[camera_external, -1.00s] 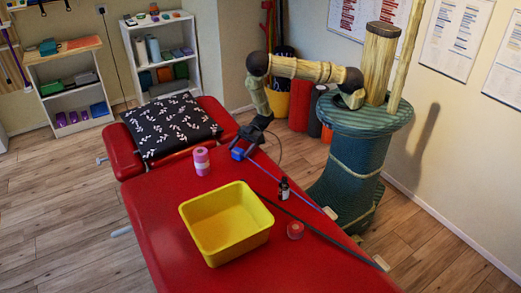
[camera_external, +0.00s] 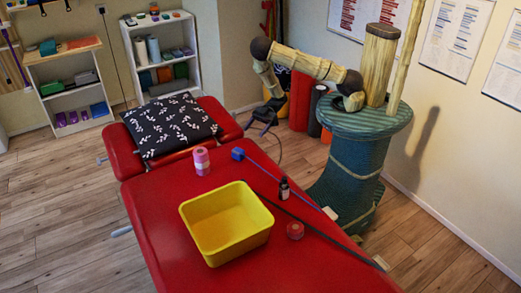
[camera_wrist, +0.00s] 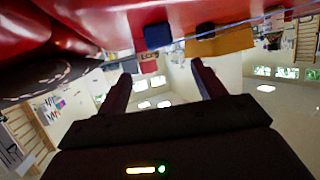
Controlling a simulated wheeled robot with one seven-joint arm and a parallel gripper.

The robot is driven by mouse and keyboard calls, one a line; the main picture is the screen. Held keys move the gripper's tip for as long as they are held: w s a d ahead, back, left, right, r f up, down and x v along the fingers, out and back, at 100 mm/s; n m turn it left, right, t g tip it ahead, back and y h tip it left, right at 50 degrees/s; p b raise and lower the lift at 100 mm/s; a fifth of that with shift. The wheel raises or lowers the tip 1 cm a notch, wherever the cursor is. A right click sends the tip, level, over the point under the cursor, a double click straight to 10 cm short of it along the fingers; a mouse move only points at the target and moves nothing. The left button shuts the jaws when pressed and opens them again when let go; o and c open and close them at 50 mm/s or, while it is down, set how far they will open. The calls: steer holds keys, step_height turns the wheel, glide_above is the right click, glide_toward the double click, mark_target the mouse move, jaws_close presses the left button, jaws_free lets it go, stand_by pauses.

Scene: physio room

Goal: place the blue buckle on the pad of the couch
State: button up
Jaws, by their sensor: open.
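The blue buckle (camera_external: 238,154) lies on the red pad of the couch (camera_external: 165,205), near its right edge, just short of the headrest. A thin blue strap (camera_external: 285,178) runs from it to a pale end piece at the couch's right edge. In the wrist view the buckle (camera_wrist: 157,36) shows as a dark blue block against the red, beyond the fingertips. My gripper (camera_external: 258,121) is up and to the right of the buckle, apart from it. In the wrist view my gripper's fingers (camera_wrist: 161,72) are spread with nothing between them.
A patterned black pillow (camera_external: 170,125) covers the headrest. The pad's left side is bare.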

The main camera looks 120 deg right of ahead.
stand_by(0.3)
steer(key=w+a+r+m+g+h, duration=0.1)
steer(key=w+a+r+g+h, duration=0.3)
steer(key=w+r+h, duration=0.35)
steer(key=s+a+r+m+g+y, duration=0.1)
steer(key=s+a+r+g, duration=0.2)
steer(key=s+a+r, duration=0.2)
steer(key=s+a+r+m+g+y, duration=0.1)
steer(key=s+a+r, duration=0.4)
steer(key=a, duration=0.6)
steer(key=shift+s+a+r+m+g, duration=0.25)
steer(key=shift+s+m+g, duration=0.45)
steer(key=shift+s+g, duration=0.5)
